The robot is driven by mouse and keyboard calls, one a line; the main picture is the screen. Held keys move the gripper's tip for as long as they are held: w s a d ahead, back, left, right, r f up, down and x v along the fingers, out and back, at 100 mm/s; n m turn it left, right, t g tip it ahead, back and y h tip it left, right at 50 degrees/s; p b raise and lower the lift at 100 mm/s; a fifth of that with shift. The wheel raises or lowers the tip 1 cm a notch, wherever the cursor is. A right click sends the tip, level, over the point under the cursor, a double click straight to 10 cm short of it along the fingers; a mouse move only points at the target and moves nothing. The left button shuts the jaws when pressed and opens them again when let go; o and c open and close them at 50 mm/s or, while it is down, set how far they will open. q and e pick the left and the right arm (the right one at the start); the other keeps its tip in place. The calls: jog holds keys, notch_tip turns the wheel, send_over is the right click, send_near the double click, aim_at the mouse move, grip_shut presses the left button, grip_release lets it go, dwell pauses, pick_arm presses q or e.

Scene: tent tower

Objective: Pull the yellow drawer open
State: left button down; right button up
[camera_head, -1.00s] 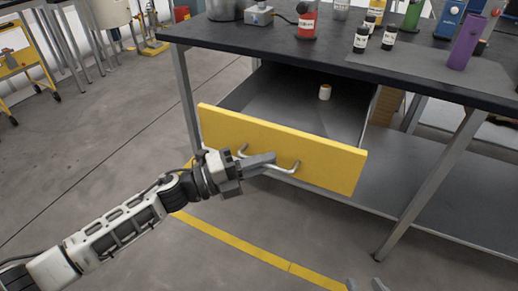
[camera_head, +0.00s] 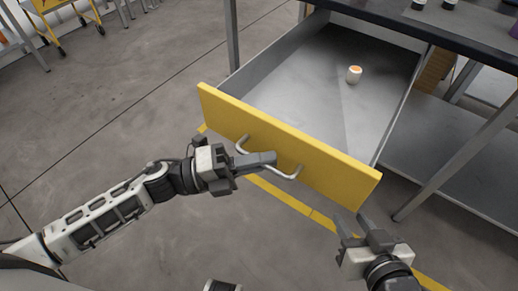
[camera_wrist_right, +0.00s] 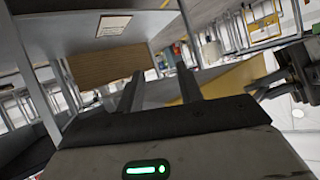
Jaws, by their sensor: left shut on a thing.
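The yellow drawer front (camera_head: 330,172) stands well out from the table, and the grey drawer tray (camera_head: 300,85) behind it is in full view from above. My right gripper (camera_head: 368,230) is open and empty, just below the right end of the drawer front. In the right wrist view its two fingers (camera_wrist_right: 163,92) are apart, and a yellow panel (camera_wrist_right: 235,80) shows beyond them.
The dark tabletop (camera_head: 395,22) overhangs the back of the drawer, with bottles at its upper right. A table leg (camera_head: 460,145) and a lower shelf (camera_head: 430,150) are at the right.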

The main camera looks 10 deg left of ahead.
pick_arm(q)
jog(key=shift+a, duration=0.1)
jog(key=c, duration=1.5)
grip_release()
jog(key=shift+s+a+f, duration=0.1)
jog(key=shift+s+a, duration=0.05)
jog(key=shift+a, duration=0.15)
jog(key=b+v, duration=0.1)
jog(key=v, duration=1.4)
jog(key=shift+a, duration=0.15)
